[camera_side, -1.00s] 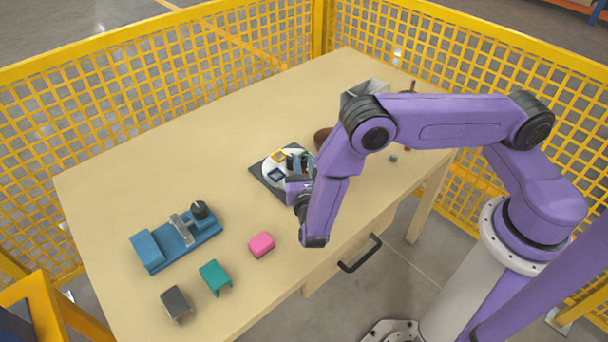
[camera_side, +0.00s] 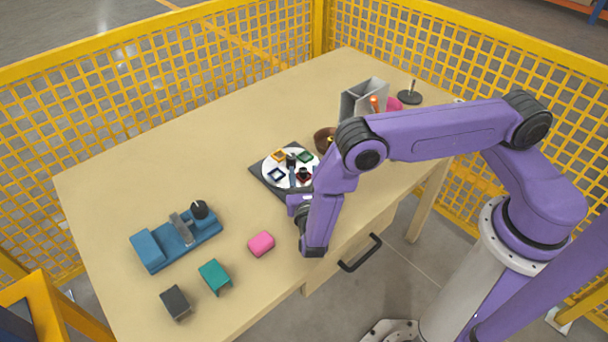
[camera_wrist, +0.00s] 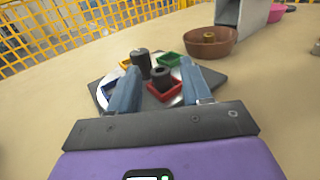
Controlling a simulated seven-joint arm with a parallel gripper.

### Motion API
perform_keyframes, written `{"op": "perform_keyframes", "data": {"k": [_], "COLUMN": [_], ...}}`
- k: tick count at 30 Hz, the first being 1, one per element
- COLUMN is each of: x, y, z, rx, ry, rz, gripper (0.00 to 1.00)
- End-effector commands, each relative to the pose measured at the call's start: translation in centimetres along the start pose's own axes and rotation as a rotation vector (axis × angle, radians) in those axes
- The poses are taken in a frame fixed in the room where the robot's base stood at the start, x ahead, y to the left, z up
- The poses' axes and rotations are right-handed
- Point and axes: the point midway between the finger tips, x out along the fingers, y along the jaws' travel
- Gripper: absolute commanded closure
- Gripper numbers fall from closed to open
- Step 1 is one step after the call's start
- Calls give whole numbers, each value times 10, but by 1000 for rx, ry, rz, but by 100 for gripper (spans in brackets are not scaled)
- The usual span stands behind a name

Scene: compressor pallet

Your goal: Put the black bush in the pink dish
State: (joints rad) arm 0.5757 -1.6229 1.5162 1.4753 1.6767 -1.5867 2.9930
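The black bush (camera_wrist: 162,77), a short dark ring with a hole, sits in a small red square tray (camera_wrist: 158,95) on a round white plate; it also shows in the side view (camera_side: 303,173). My gripper (camera_wrist: 160,69) is open and empty. In the wrist view its two blue-grey fingers stand either side of the bush, with the bush beyond them; I cannot tell the exact gap. The pink dish (camera_wrist: 279,11) is far off at the upper right, partly hidden by a grey box; it also shows in the side view (camera_side: 394,104).
A taller black post (camera_wrist: 141,62) rises just behind the bush. Green (camera_wrist: 168,59), yellow and blue trays share the plate. A brown bowl (camera_wrist: 209,48) with a brass piece and the grey box (camera_side: 361,101) stand towards the pink dish. A pink block (camera_side: 261,243) lies at the front.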

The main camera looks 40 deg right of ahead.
Motion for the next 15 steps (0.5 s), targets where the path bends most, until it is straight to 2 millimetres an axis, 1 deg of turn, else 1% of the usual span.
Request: {"op": "perform_keyframes", "data": {"k": [10, 14, 15], "x": [0, -19, -27], "y": [0, 1, 1], "z": [0, 0, 0], "rx": [0, -1, -1], "ry": [0, 0, 0], "rz": [-1, 5, 7], "gripper": [52, 52, 52]}}
